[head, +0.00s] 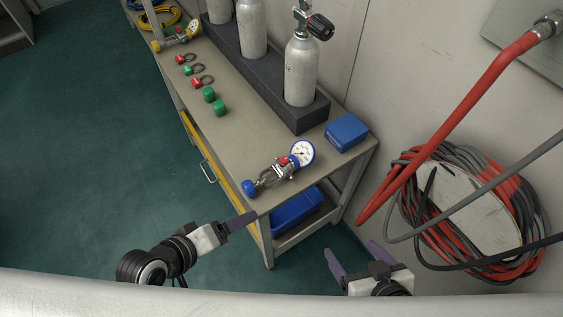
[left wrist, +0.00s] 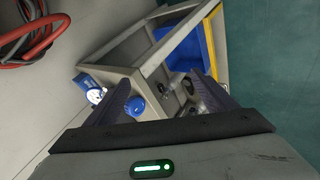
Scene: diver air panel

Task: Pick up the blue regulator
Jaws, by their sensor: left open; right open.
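The blue regulator (head: 280,170) lies on the near end of the bench top, with a blue knob at its left and a blue-rimmed white gauge at its right. In the left wrist view its blue knob (left wrist: 135,106) shows near one finger and the gauge lies beyond; that finger hides part of it. My left gripper (head: 240,221) is open and empty, just short of the bench's near corner, apart from the regulator. It also shows in the left wrist view (left wrist: 162,92). My right gripper (head: 354,255) is open and empty, in front of the bench at the lower right.
A blue box (head: 346,133) sits right of the regulator. Grey cylinders (head: 301,72) stand in a dark rack (head: 293,118) behind it. Green caps (head: 220,108) and a yellow regulator (head: 178,37) lie farther along the bench (head: 232,140). Coiled hoses (head: 405,170) hang at right.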

